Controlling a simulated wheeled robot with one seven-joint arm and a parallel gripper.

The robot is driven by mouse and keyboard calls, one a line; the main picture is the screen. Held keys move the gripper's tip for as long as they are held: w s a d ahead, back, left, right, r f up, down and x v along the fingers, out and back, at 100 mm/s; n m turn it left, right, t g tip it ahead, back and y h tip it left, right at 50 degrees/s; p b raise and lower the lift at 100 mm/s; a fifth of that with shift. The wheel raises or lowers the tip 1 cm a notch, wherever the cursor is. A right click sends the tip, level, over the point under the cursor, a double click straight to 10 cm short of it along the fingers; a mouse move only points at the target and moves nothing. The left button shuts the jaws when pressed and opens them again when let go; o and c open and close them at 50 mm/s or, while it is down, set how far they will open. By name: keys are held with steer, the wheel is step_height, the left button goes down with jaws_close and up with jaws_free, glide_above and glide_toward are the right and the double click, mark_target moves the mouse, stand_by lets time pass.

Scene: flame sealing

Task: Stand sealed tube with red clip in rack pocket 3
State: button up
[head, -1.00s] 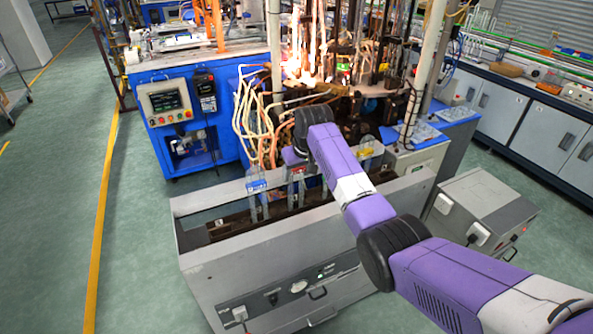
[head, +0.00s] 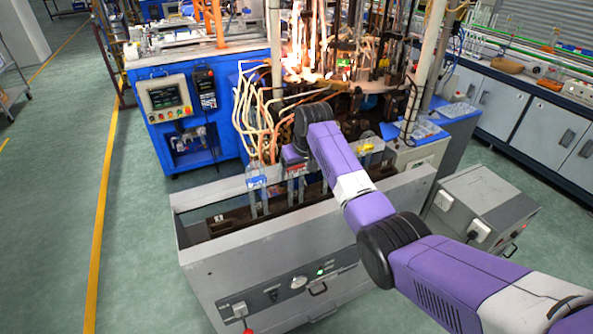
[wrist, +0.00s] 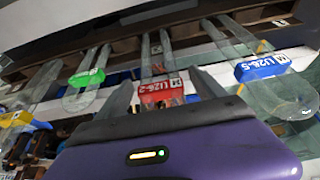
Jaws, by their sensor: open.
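The tube with the red clip stands in the rack. Its red clip (wrist: 162,93), labelled U28-2, shows in the wrist view between the fingers of my open gripper (wrist: 163,88), with a gap to each finger. In the head view the red clip (head: 297,168) is just below my gripper (head: 293,160), whose fingers are hard to make out there. The brown rack (head: 230,222) lies inside a grey open-topped box. Its pocket numbers are too small to read surely, so I cannot tell which pocket holds the red-clipped tube. The tube's lower end is hidden.
A blue-clipped tube (head: 256,181) stands left of the red one, and a yellow-clipped tube (head: 364,148) to its right. A green clip (wrist: 87,77) shows in the wrist view. The box wall (head: 265,250) stands in front. Glowing machinery (head: 320,60) rises close behind.

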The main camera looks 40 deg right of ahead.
steer(key=v, duration=0.7)
steer(key=shift+s+r+b, duration=0.2)
steer(key=shift+r+b, duration=0.15)
stand_by(0.5)
